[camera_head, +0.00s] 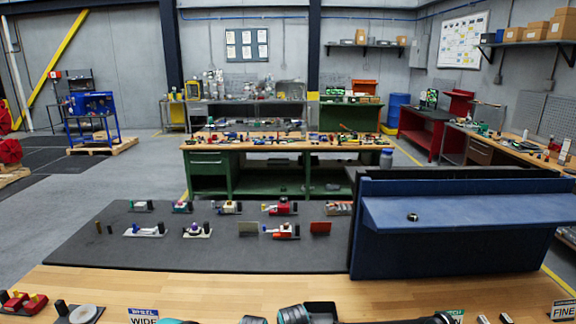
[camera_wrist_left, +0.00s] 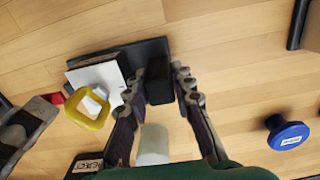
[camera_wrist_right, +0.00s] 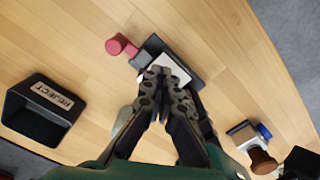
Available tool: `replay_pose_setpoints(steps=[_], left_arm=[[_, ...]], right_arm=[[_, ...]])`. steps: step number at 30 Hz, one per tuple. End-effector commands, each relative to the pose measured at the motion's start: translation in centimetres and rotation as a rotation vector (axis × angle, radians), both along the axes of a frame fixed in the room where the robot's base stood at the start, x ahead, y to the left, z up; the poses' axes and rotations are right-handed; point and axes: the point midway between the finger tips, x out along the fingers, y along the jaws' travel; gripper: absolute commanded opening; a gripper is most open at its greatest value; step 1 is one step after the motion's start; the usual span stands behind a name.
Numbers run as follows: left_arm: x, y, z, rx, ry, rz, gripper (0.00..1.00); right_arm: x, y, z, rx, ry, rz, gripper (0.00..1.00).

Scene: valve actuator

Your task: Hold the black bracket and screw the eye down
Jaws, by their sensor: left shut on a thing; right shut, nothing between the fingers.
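In the left wrist view my left gripper (camera_wrist_left: 160,74) has its fingers on both sides of an upright black block, the black bracket (camera_wrist_left: 159,90). It stands on a dark base plate (camera_wrist_left: 120,52). A yellow ring, the eye (camera_wrist_left: 98,122), lies left of the fingers over a white plate (camera_wrist_left: 88,76) on that base. How far it is screwed in I cannot tell. In the right wrist view my right gripper (camera_wrist_right: 166,80) is shut, its fingertips over a pale plate (camera_wrist_right: 173,67) on a dark base (camera_wrist_right: 190,79). The eye is not seen there. Contact is unclear.
A black REJECT bin (camera_wrist_right: 45,110) stands left in that view. A blue knob (camera_wrist_left: 288,134) stands right in the left wrist view. A blue shelf unit (camera_head: 450,245) blocks the head view's right.

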Motion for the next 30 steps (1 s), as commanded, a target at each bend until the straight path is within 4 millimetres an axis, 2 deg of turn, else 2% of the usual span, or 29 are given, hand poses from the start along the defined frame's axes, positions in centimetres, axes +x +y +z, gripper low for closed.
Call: replay_pose_setpoints(steps=[30], left_arm=[[-0.2, -0.3, 0.0, -0.005, 0.004, -0.005, 0.0]], right_arm=[[-1.1, 2.0, 0.0, 0.005, -0.004, 0.002, 0.0]])
